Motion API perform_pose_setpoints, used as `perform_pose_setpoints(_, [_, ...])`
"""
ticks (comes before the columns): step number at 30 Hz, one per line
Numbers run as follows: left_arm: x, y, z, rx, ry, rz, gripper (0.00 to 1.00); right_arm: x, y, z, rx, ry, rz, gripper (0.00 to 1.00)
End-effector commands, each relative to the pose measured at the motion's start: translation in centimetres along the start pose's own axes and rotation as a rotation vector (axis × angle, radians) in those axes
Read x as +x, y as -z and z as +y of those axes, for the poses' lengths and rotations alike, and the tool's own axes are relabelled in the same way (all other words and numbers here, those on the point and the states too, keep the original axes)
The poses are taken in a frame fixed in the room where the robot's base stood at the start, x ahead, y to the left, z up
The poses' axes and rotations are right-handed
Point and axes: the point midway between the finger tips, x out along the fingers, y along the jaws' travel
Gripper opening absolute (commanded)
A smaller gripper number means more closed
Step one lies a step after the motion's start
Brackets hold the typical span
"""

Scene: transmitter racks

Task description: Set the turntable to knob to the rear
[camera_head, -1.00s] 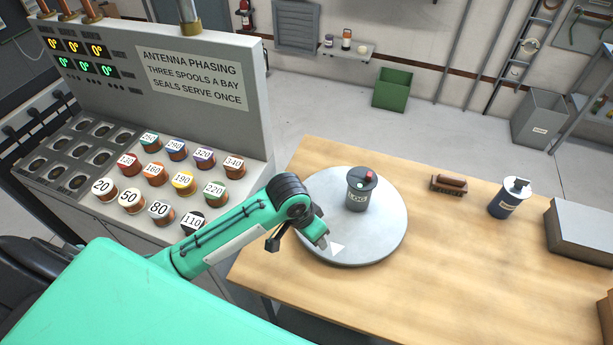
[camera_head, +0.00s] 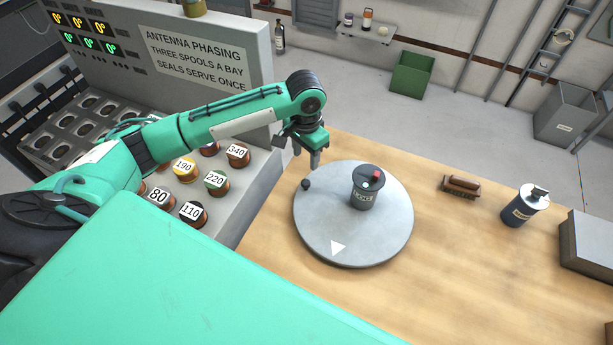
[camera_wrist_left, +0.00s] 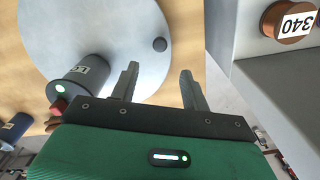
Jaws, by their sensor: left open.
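The turntable (camera_head: 385,238) is a round grey disc on the wooden table. A small dark knob (camera_head: 305,184) stands near its left rim, and it also shows in the left wrist view (camera_wrist_left: 159,44). My left gripper (camera_head: 306,158) is open and empty, above and beyond the knob in the head view. Its two fingers (camera_wrist_left: 160,70) are apart from the knob. My right gripper is out of view.
The sloped console with labelled spools (camera_head: 216,181) stands left of the table. A green bin (camera_head: 411,76) stands on the floor behind.

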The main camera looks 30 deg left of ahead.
Motion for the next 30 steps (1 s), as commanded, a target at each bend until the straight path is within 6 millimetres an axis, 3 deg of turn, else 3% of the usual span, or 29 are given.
perform_pose_setpoints(9, [6.7, -0.1, 0.0, -0.001, -0.001, -0.003, 0.47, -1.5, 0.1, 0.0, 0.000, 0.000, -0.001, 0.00])
perform_pose_setpoints(15, [9.7, 0.0, 0.0, -0.001, 0.001, -0.002, 0.47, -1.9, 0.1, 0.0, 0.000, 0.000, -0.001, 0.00])
perform_pose_setpoints(21, [10.8, 0.0, 0.0, 0.001, 0.001, 0.000, 0.47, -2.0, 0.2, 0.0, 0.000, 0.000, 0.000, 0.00])
perform_pose_setpoints(28, [10.9, 0.0, 0.0, 0.001, 0.001, 0.001, 0.47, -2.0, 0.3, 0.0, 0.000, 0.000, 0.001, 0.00])
perform_pose_setpoints(30, [10.9, 0.0, 0.0, 0.001, 0.001, 0.001, 0.37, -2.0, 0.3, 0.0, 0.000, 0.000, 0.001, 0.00])
